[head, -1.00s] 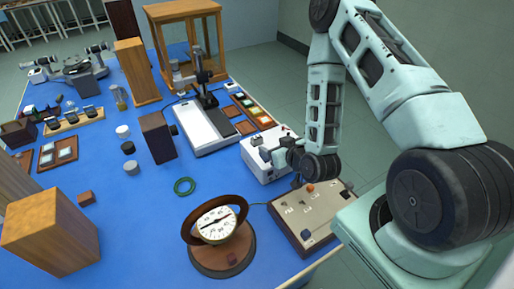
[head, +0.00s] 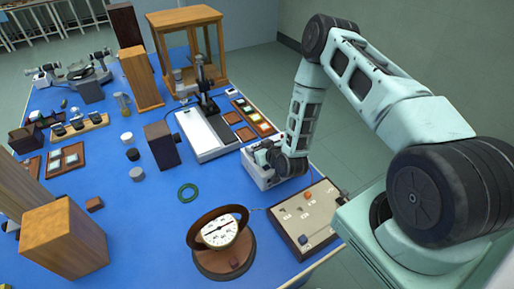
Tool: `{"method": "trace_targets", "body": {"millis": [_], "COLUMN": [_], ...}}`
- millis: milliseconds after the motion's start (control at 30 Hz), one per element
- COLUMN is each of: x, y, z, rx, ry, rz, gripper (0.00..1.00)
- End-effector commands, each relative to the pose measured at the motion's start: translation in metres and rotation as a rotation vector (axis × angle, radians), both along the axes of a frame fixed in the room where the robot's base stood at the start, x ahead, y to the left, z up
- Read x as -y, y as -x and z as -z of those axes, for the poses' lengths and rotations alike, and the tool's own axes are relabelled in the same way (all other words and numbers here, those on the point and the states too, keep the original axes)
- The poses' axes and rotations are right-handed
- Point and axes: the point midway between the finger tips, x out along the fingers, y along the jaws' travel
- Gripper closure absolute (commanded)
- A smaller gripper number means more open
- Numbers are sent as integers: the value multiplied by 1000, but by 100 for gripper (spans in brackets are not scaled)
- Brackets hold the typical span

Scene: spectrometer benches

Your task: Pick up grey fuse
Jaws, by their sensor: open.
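I cannot make out a grey fuse for certain. A short grey cylinder (head: 137,174) stands on the blue bench top, left of the middle, but I cannot tell whether it is a fuse. My gripper (head: 262,153) is at the white box (head: 262,178) on the bench's right side, low over its top. Its jaws are small and partly hidden by my wrist. They look open, and no held thing shows. Whatever lies beneath my wrist on the box is hidden.
A panel with knobs (head: 288,225) lies in front of the white box. A round dial meter (head: 220,232) stands left of it. A microscope-like stand (head: 203,80) and a wooden frame (head: 218,50) are behind. Blue bench surface is free around the green ring (head: 188,193).

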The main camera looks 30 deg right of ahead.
Motion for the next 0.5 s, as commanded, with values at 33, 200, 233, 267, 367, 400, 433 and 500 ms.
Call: {"method": "trace_targets", "body": {"millis": [33,200,233,267,367,400,433,500], "x": [0,0,0,0,0,0,0,0], "y": [0,0,0,0,0,0,0,0], "z": [0,0,0,0,0,0,0,0], "rx": [0,0,0,0,0,0,0,0], "ry": [0,0,0,0,0,0,0,0], "rz": [0,-1,0,0,0,0,0,0], "gripper": [38,47,55,63,86,86,86,86]}}
